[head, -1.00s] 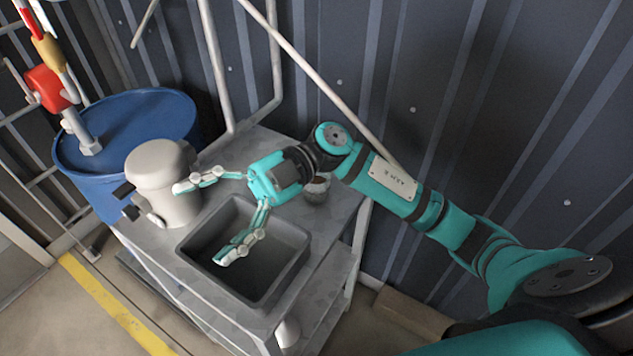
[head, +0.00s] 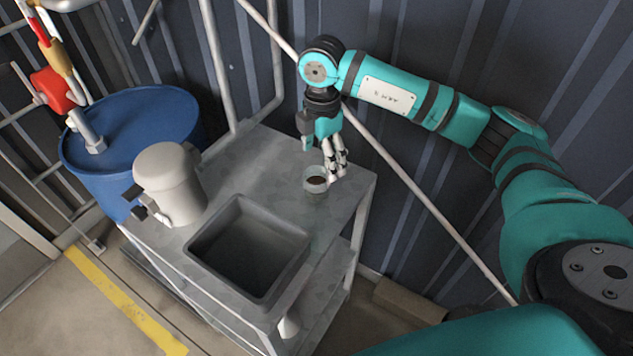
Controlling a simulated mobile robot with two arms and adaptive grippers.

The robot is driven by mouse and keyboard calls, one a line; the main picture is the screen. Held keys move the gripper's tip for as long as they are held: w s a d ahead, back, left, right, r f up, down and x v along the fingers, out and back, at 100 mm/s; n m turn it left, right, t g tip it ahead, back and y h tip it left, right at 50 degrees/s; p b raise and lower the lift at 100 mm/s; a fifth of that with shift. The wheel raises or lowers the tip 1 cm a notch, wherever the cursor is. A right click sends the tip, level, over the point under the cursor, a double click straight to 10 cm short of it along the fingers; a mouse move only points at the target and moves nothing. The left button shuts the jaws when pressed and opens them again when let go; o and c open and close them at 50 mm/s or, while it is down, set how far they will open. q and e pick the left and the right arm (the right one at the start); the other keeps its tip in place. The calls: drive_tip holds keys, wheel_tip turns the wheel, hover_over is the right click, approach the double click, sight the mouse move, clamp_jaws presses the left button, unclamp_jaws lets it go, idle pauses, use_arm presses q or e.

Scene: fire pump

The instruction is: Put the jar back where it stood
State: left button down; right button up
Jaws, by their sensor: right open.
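A small glass jar (head: 315,181) with dark contents stands upright on the grey metal cart top (head: 345,190), right of the dark bin. My right gripper (head: 324,162) is open, pointing down just above and behind the jar. Its visible fingers reach down at the jar's right rear side; whether they touch it I cannot tell. My left gripper is not in view.
A dark grey open bin (head: 247,250) sits at the cart's front and looks empty. A beige canister (head: 168,180) stands on the cart's left. A blue drum (head: 130,125) stands beyond it. A pale diagonal pipe (head: 410,195) and corrugated wall are behind.

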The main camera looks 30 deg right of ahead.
sight(316, 186)
wheel_tip(316, 186, down, 4)
drive_tip(key=shift+a+f+p, duration=0.1)
drive_tip(key=shift+f+p, duration=0.15)
drive_tip(key=shift+p, duration=0.2)
drive_tip(key=f, duration=0.1)
drive_tip(key=f+p, duration=0.1)
drive_tip(key=f, duration=0.1)
drive_tip(key=f+p, duration=0.1)
drive_tip(key=shift+w+a+f, duration=0.15)
drive_tip(key=shift+a+f, duration=0.25)
drive_tip(key=shift+f, duration=0.3)
drive_tip(key=shift+r, duration=0.15)
drive_tip(key=c, duration=1.5)
